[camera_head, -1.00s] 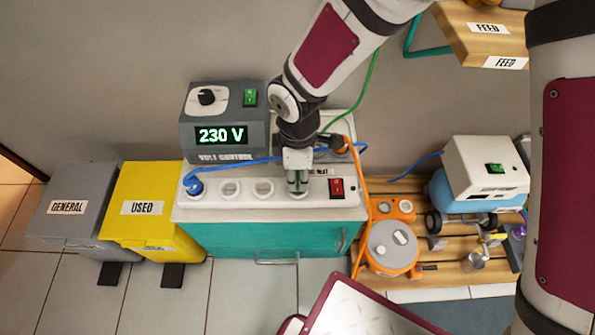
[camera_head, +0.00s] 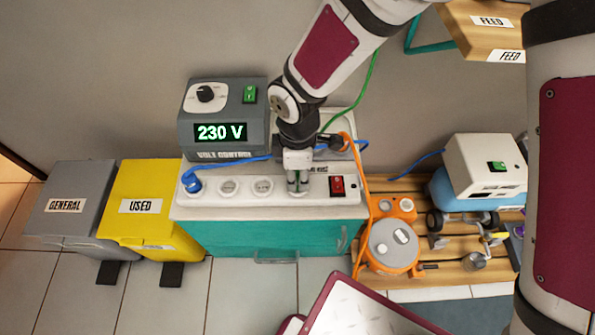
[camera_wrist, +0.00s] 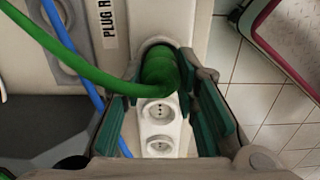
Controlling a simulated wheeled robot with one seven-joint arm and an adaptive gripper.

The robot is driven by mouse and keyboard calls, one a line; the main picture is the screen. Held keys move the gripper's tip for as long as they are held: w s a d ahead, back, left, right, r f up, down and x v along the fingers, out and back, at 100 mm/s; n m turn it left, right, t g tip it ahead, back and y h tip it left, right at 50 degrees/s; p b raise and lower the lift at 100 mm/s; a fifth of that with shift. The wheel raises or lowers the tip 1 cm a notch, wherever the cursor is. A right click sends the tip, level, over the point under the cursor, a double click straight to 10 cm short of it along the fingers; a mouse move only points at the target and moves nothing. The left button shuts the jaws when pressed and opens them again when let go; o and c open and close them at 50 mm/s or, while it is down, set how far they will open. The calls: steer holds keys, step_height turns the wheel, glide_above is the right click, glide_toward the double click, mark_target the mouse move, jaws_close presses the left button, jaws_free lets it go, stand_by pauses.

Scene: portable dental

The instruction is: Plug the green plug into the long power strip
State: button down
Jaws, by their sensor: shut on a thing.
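The long power strip (camera_head: 330,198) is white and lies along the front of the cabinet top, with a red switch at its right end. A blue plug (camera_head: 193,185) sits in its leftmost socket. Two sockets (camera_head: 229,187) between the blue plug and my gripper are empty. My gripper (camera_head: 298,188) points down at the socket nearest the red switch. In the wrist view, the green plug (camera_wrist: 158,72) with its thick green cable is between my gripper's fingers, at the strip. The gripper is shut on it. The plug's underside is hidden, so I cannot tell how deep it sits.
A grey voltage control box (camera_head: 222,115) reading 230 V stands behind the strip. The blue cable (camera_head: 245,161) runs behind my gripper. An orange cable (camera_head: 366,205) hangs at the right. Yellow (camera_head: 150,185) and grey (camera_head: 62,225) bins stand left.

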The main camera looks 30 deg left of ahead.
steer(key=shift+f, duration=0.35)
steer(key=c, duration=1.2)
jaws_free()
steer(key=shift+r, duration=0.1)
step_height(320, 180, up, 12)
steer(key=shift+f, duration=0.1)
